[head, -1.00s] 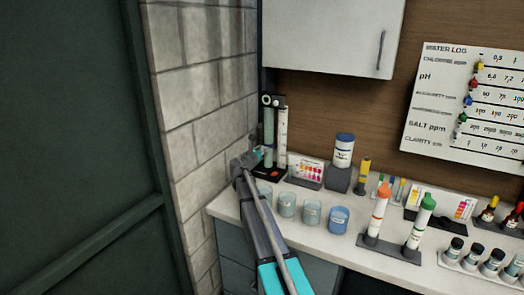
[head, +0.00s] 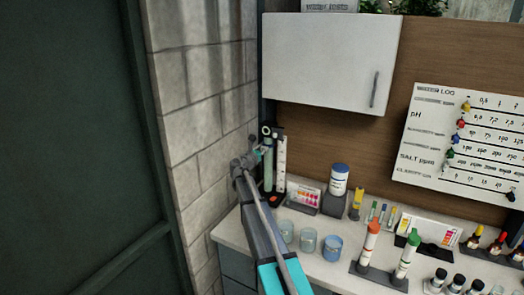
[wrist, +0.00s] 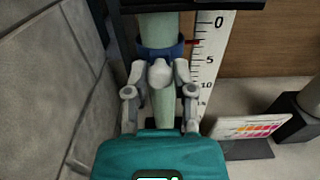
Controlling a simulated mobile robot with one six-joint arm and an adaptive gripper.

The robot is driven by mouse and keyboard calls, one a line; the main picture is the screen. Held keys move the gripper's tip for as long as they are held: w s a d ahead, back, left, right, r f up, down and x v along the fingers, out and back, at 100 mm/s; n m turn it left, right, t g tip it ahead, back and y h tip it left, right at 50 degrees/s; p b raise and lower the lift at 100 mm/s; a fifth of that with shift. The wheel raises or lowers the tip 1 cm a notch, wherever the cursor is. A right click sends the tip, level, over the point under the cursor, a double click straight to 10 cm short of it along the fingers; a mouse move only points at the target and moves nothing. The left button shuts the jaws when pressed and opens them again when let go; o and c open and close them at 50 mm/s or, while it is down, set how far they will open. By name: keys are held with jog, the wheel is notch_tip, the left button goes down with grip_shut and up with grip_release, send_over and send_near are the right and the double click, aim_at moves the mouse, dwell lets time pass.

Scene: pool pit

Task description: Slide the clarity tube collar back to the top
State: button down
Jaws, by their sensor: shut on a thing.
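The clarity tube (head: 268,172) stands upright in its black stand at the back left of the counter, by the tiled wall. Its blue collar (wrist: 172,50) rings the pale green tube in the wrist view, just under the black top bracket (wrist: 190,5). A red pointer (wrist: 192,42) on the collar's right lies between 0 and 5 on the white scale (wrist: 208,50). In the head view my gripper (head: 257,156) hides part of the upper tube.
The wall (head: 205,120) is close on the left. A colour chart (head: 303,196), a blue-lidded bottle (head: 338,184) and several beakers (head: 308,240) stand to the right. A white cabinet (head: 332,60) hangs above. Capped orange and green tubes stand at front right.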

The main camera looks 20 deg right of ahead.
notch_tip(320, 180, up, 2)
jog(key=shift+a+r+p, duration=0.1)
jog(key=shift+p, duration=0.65)
jog(key=shift+w, duration=0.15)
jog(key=shift+r, duration=0.1)
jog(key=shift+c, duration=2.3)
grip_release()
jog(key=shift+s, duration=0.2)
jog(key=shift+s+a, duration=0.35)
jog(key=shift+a, duration=0.1)
jog(key=v, duration=1)
jog(key=shift+s+a, duration=0.2)
jog(key=shift+a, duration=0.1)
